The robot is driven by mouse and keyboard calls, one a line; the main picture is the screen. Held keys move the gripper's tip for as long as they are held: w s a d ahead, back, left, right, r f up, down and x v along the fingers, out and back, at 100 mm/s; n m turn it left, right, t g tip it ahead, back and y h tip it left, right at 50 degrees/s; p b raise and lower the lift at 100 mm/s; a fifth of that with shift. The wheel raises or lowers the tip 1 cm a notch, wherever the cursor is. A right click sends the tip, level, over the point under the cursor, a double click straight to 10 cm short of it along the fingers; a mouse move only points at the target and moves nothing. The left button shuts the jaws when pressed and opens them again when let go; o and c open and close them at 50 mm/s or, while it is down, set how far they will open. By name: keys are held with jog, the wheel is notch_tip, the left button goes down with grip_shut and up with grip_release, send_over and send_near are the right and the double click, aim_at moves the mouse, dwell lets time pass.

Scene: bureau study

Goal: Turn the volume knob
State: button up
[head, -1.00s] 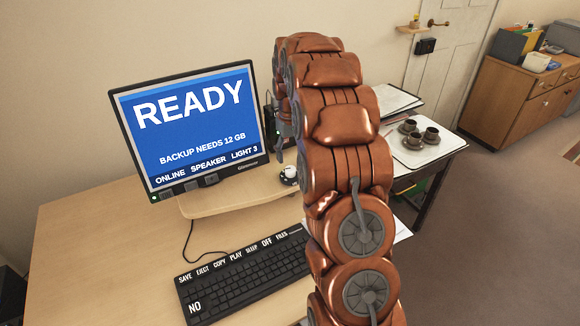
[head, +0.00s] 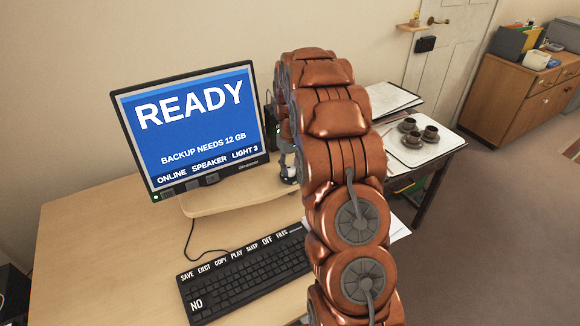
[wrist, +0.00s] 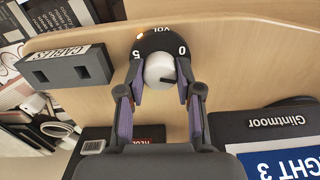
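The volume knob (wrist: 158,70) is a round white cap with a dark pointer line. It sits on a black dial base (wrist: 160,40) marked VOL, 5 and 0, with a small orange light. In the wrist view my gripper (wrist: 160,78) has one finger on each side of the knob, very close to it. I cannot tell whether the pads touch it. In the head view my gripper (head: 288,160) reaches down at the right end of the monitor shelf and hides most of the knob. The monitor (head: 195,125) reads READY and LIGHT 3.
A dark block labelled CABLES (wrist: 65,68) lies beside the dial on the wooden shelf (head: 215,203). A black keyboard (head: 245,275) lies in front. A side table with a tray (head: 405,155) and cups stands to the right. The desk's left part is clear.

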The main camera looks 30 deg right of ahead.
grip_shut()
jog(key=shift+m+b, duration=0.4)
jog(key=shift+b, duration=0.05)
jog(key=m+b, duration=0.2)
jog(key=m, duration=0.1)
jog(key=shift+f, duration=0.15)
jog(key=m+b, duration=0.2)
jog(key=m, duration=0.2)
jog(key=shift+b, duration=0.4)
jog(key=m+b, duration=0.1)
jog(key=m, duration=0.4)
jog(key=shift+m+b, duration=0.4)
jog(key=m, duration=0.5)
jog(key=shift+r+b, duration=0.2)
jog(key=shift+b, duration=0.2)
jog(key=shift+m, duration=0.3)
